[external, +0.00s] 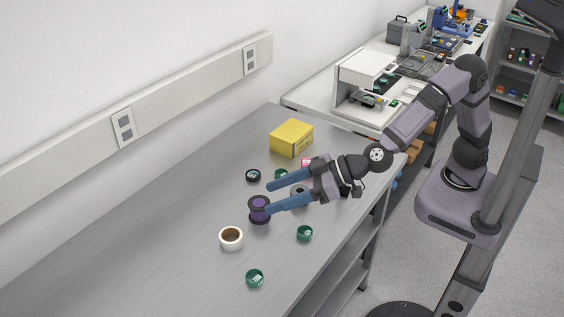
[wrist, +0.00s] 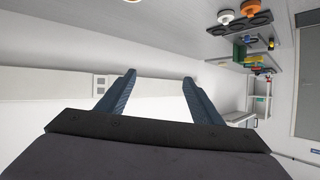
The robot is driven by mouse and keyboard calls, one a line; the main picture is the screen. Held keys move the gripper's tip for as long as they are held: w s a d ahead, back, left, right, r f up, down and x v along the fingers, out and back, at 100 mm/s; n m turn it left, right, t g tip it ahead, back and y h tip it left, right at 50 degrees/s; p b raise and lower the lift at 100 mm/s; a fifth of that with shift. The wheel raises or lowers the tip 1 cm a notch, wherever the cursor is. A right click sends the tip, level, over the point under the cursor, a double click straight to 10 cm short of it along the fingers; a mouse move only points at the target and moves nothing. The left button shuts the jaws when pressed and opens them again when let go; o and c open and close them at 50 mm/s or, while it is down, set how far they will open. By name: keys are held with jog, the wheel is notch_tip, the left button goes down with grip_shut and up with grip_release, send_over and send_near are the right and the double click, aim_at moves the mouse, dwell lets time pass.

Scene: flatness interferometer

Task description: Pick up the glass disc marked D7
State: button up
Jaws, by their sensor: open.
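Several small round discs with pale labels lie on the grey bench (external: 150,255) in the external view. Green ones are at the front (external: 254,278), at the right (external: 304,233) and near my upper finger (external: 281,174). A dark one (external: 253,175) lies farther back. The labels are too small to read, so I cannot tell which disc is D7. My gripper (external: 267,198) is open, with its two blue fingers apart and nothing visible between them. In the wrist view, my gripper (wrist: 158,79) faces mostly the pale wall.
A purple spool (external: 259,209) appears beside my lower fingertip; contact is unclear. A white tape roll (external: 231,238) stands nearby. A yellow box (external: 291,138) and a pink item (external: 307,162) are farther back. A white-framed instrument (external: 365,78) stands on the adjoining table. The bench's left side is clear.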

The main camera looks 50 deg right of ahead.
jog(key=s+a+f+t+b, duration=0.1)
jog(key=s+a+f+b, duration=0.1)
jog(key=s+a+f, duration=0.3)
send_near(258, 276)
jog(key=shift+w+a+f+h+p, duration=0.4)
jog(key=shift+w+a, duration=0.1)
jog(key=shift+a, duration=0.15)
jog(key=shift+r+p+x, duration=0.15)
jog(key=shift+p+x, duration=0.7)
jog(key=shift+x, duration=0.7)
jog(key=shift+r+p+x, duration=0.15)
jog(key=shift+p+x, duration=0.65)
jog(key=shift+x, duration=0.7)
jog(key=shift+w+a+f, duration=0.3)
jog(key=shift+w+a, duration=0.05)
jog(key=shift+w, duration=0.25)
jog(key=c, duration=1.2)
